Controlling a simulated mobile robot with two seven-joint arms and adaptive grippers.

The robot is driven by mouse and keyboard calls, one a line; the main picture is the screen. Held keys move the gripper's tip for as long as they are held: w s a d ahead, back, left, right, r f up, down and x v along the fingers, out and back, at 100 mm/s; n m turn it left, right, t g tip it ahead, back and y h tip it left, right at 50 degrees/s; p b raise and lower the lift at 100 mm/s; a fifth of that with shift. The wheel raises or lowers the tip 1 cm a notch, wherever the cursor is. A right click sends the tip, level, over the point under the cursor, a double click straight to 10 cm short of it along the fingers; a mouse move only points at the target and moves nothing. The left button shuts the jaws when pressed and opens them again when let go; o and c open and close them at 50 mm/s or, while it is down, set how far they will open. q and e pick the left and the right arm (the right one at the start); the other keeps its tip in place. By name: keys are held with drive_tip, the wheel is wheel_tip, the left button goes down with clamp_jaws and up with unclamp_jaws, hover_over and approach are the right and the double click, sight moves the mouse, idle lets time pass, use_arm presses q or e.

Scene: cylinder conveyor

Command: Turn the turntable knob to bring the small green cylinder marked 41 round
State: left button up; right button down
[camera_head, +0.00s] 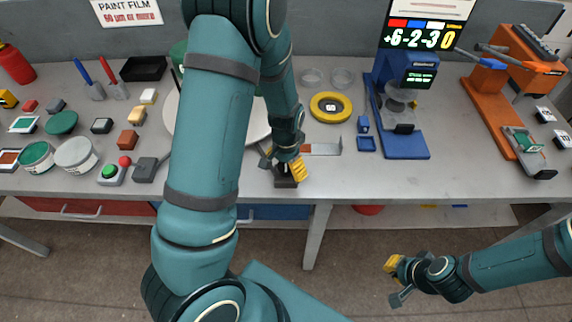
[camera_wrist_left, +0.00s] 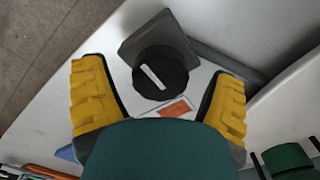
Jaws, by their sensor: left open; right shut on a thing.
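The turntable (camera_head: 259,124) is a pale disc, mostly hidden behind my left arm. Its black knob with a white bar (camera_wrist_left: 160,73) sits on a dark square base (camera_head: 286,184) at the table's front edge. My left gripper (camera_head: 283,164) is over the knob; in the left wrist view its yellow fingers (camera_wrist_left: 160,70) are open, one on each side, with gaps to it. A green piece (camera_head: 178,54) shows behind the arm; no 41 can be read. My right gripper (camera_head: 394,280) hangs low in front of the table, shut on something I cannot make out.
A yellow ring (camera_head: 330,107) and a blue stand (camera_head: 405,145) are right of the knob. An orange fixture (camera_head: 490,105) stands further right. Green and grey tins (camera_head: 75,155), a green button box (camera_head: 111,173) and small blocks crowd the left.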

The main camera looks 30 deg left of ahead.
sight(286, 165)
use_arm(q)
wheel_tip(286, 165, up, 12)
idle(0.5)
drive_tip(key=shift+s+f, duration=0.1)
use_arm(e)
drive_tip(key=shift+s, duration=0.1)
